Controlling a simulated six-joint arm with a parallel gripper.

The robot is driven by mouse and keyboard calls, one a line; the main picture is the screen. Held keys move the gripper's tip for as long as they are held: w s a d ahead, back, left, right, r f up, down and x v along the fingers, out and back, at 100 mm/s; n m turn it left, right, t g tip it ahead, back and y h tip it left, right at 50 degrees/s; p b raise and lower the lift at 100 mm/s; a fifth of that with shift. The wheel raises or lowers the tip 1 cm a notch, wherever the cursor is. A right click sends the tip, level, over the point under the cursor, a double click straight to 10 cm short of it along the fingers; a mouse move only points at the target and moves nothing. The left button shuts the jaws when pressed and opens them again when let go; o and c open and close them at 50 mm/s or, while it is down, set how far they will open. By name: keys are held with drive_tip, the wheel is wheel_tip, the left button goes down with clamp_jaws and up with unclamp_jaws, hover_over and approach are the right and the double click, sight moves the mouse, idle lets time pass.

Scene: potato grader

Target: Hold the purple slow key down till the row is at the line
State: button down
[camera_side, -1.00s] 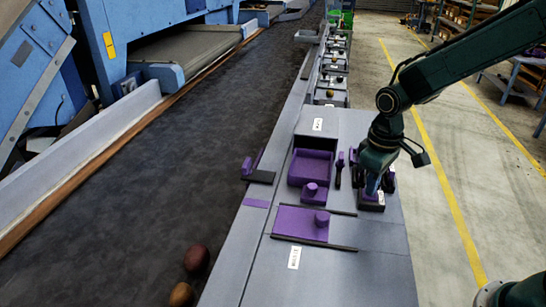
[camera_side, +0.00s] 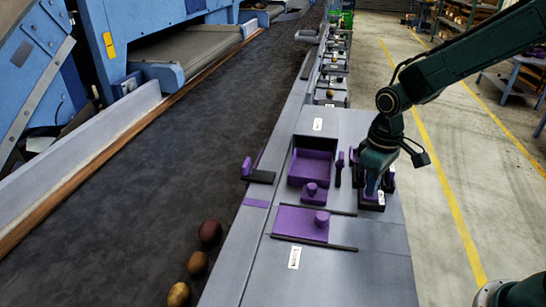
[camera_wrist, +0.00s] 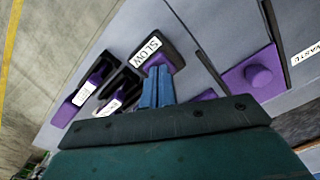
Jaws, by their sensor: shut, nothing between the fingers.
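The purple slow key (camera_wrist: 172,58), with its SLOW label, sits in a black housing, also seen in the side view (camera_side: 370,203). My gripper (camera_wrist: 158,72) is shut and empty, its blue fingertips over the key and seemingly touching it; I cannot tell how far the key is down. In the side view my gripper (camera_side: 373,186) points down at it. The row on the dark belt shows a dark red potato (camera_side: 210,232), a brown one (camera_side: 197,263) and a yellowish one (camera_side: 178,294). A purple mark (camera_side: 256,203) on the belt-side rail lies farther up than the potatoes.
Beside the slow key stand other purple keys (camera_wrist: 68,112). A purple tray (camera_side: 313,168), a knobbed purple slide (camera_side: 300,223) and a purple lever (camera_side: 352,156) are left of my gripper. A purple flap (camera_side: 247,166) stands at the belt's edge.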

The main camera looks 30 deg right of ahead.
idle(0.3)
drive_tip(key=shift+r, duration=3.55)
drive_tip(key=shift+s+r, duration=0.1)
drive_tip(key=s+d+r+m+t, duration=0.1)
drive_tip(key=s+r, duration=0.3)
drive_tip(key=s, duration=0.5)
drive_tip(key=s+r+m+t, duration=0.2)
drive_tip(key=s+r+t, duration=0.2)
drive_tip(key=s, duration=0.5)
drive_tip(key=shift+s+d+r+t, duration=0.3)
drive_tip(key=shift+d+r, duration=0.1)
drive_tip(key=shift+r, duration=0.15)
